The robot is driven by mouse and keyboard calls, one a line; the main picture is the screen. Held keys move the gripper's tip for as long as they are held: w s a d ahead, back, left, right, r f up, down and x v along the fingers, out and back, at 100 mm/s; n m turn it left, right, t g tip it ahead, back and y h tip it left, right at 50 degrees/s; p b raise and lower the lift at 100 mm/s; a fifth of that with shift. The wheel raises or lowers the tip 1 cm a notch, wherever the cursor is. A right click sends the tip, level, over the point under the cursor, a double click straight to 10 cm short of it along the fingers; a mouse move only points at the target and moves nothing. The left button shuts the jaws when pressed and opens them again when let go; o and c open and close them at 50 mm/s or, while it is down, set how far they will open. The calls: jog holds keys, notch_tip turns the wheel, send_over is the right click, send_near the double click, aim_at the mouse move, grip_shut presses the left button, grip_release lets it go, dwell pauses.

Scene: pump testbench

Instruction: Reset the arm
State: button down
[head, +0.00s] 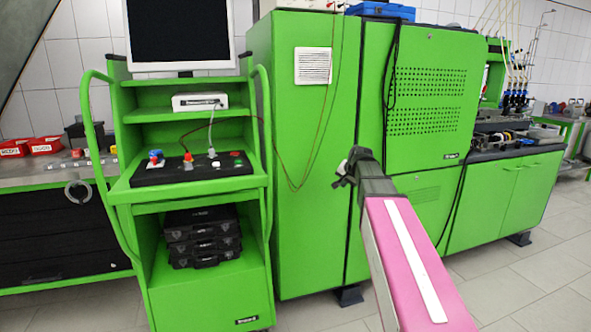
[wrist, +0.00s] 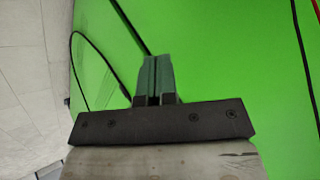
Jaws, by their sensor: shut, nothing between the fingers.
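My arm, with a pink and white link, reaches up from the lower right in the head view. My gripper (head: 345,172) is at its end, in front of the tall green cabinet (head: 300,150). In the wrist view my gripper (wrist: 154,62) shows two greenish fingers pressed together, with nothing between them. The green cabinet panel (wrist: 225,60) fills most of the wrist view behind the fingers. I cannot tell the exact gap between the fingers and the panel.
A green cart (head: 205,300) with a monitor (head: 180,35), a control panel (head: 185,174) and black cases (head: 203,238) stands at the left. Red bins (head: 45,145) sit on a bench behind it. A green bench (head: 510,195) is at the right. Tiled floor (head: 525,285) is clear at lower right.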

jog(key=s+f+n+g+h, duration=0.2)
jog(key=s+f+n+g, duration=0.4)
jog(key=s+f, duration=2.1)
notch_tip(320, 180, down, 2)
jog(key=shift+s+a+f+g, duration=0.1)
jog(key=shift+s+a+g, duration=0.2)
jog(key=shift+g, duration=0.2)
